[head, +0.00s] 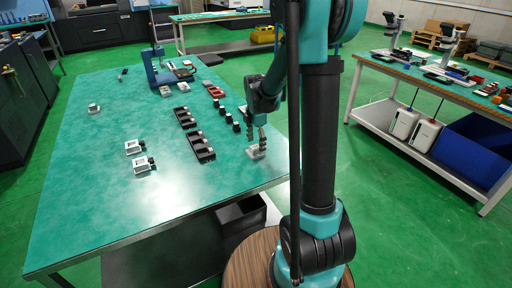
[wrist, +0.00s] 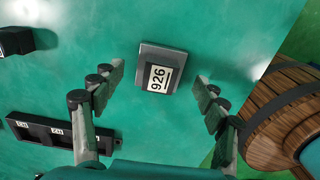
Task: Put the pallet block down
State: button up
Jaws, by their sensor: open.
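The pallet block, a small grey block with a white label reading 926, rests on the green table top (head: 85,190) near its right edge. It shows in the head view (head: 256,153) and in the wrist view (wrist: 148,52). My gripper (head: 257,140) points down right above the block. In the wrist view my gripper (wrist: 159,82) has its two fingers spread wide, one on each side of the block, with green table visible between each finger and the block.
Black trays (head: 201,148) with labelled slots lie left of the gripper, with small dark blocks (head: 236,127) beside them. Two grey-and-white blocks (head: 144,164) sit farther left. A blue stand (head: 158,72) is at the back. The table's front left is clear.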

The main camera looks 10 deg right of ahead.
aim_at(256, 147)
notch_tip(256, 147, up, 10)
jog(key=s+d+f+m+t, duration=0.2)
jog(key=s+f+m, duration=0.3)
jog(key=s+m, duration=0.5)
jog(key=s+d+f+m+t, duration=0.2)
jog(key=s+f+m, duration=0.4)
jog(key=s+m, duration=0.5)
jog(key=shift+s+m, duration=0.3)
jog(key=shift+s, duration=0.25)
